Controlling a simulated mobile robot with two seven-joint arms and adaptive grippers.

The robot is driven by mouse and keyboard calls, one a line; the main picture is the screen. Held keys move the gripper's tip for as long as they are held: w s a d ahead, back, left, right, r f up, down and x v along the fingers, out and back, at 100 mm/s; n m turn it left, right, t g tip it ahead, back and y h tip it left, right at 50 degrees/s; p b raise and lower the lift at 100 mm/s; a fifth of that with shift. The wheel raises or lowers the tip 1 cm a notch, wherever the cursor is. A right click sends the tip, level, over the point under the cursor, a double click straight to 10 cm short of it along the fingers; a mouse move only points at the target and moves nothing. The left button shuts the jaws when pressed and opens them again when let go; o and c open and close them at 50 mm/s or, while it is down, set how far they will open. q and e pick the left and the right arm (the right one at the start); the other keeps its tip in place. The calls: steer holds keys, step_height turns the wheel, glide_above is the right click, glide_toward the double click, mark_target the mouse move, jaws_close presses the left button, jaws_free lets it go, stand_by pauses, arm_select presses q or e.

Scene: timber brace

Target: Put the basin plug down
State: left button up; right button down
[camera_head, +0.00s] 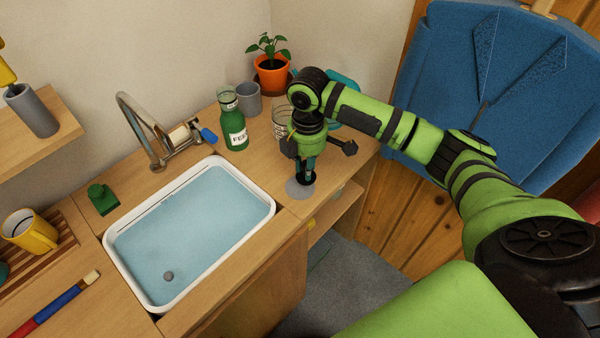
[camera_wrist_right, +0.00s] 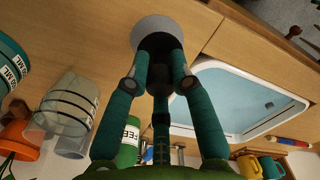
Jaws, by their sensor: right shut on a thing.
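My right gripper (camera_head: 307,172) points down over the counter beside the basin and is shut on the basin plug (camera_head: 307,179), a small black piece. In the right wrist view my fingers (camera_wrist_right: 160,78) close around the dark plug (camera_wrist_right: 159,44). A flat grey disc (camera_head: 297,190) lies on the counter under the plug; it also shows in the wrist view (camera_wrist_right: 150,24). I cannot tell whether the plug touches the disc. The white basin (camera_head: 268,205) holds bluish water, with a dark round drain (camera_head: 168,276) on its floor. My left gripper is not in view.
Close behind my gripper stand a clear ringed glass (camera_head: 281,118), a green bottle (camera_head: 232,120), a grey cup (camera_head: 248,98) and a potted plant (camera_head: 271,75). A tap (camera_head: 150,135) stands behind the basin. The counter's front edge is near the disc.

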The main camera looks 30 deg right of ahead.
mark_target(300, 174)
steer(key=shift+w+a+f, duration=0.4)
steer(key=shift+w+f, duration=0.1)
steer(key=shift+w, duration=0.25)
steer(key=shift+f+p, duration=0.35)
steer(key=shift+f, duration=1.75)
steer(key=shift+f, duration=0.15)
steer(key=c, duration=1.1)
jaws_free()
step_height(300, 174, up, 12)
steer(key=shift+r+b, duration=0.2)
steer(key=shift+b, duration=0.2)
